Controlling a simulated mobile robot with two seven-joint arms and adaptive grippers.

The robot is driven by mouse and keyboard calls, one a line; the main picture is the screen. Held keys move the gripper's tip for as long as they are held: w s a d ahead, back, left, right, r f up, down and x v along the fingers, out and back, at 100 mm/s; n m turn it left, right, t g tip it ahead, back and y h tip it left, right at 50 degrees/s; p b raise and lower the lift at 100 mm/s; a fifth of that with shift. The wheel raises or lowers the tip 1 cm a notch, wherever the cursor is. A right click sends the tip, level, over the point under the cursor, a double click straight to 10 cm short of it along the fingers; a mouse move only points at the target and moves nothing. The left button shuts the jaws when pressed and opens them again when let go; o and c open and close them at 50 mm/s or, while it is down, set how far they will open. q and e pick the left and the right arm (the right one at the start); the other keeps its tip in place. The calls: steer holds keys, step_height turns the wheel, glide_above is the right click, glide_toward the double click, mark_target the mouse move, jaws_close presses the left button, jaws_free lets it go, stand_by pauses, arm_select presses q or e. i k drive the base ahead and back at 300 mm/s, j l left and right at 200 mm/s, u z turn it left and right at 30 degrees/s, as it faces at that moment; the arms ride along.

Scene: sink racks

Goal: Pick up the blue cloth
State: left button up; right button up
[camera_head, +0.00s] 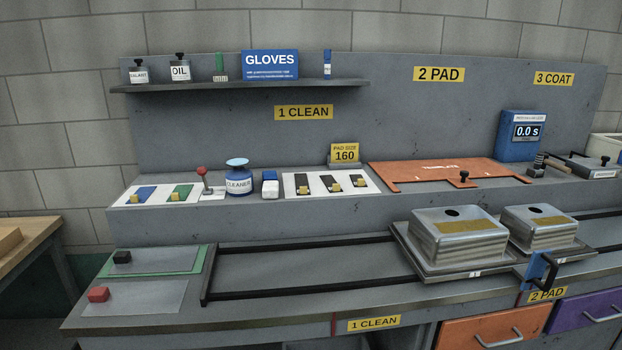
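A flat blue piece (147,191), which looks like the blue cloth, lies on a white board (128,201) on the raised back ledge at the left. A small gold block or clip (143,198) sits on its front end. A similar flat green piece (184,190) with its own gold block lies just right of it. Neither of my grippers shows in this view.
A red-knobbed lever (202,174), a blue cleaner jar (238,180) and a blue-and-white block (270,187) stand right of the board. A shelf (220,87) with bottles hangs above. Two metal sinks (458,240) sit on rails at right. The counter between the rails is clear.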

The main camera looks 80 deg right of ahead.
mark_target(266, 175)
steer(key=z, duration=2.45)
steer(key=i+j+z, duration=0.25)
steer(key=i+j, duration=0.15)
steer(key=j, duration=0.2)
steer(key=i+j+z, duration=0.25)
steer(key=i+j, duration=0.15)
steer(key=j, duration=0.25)
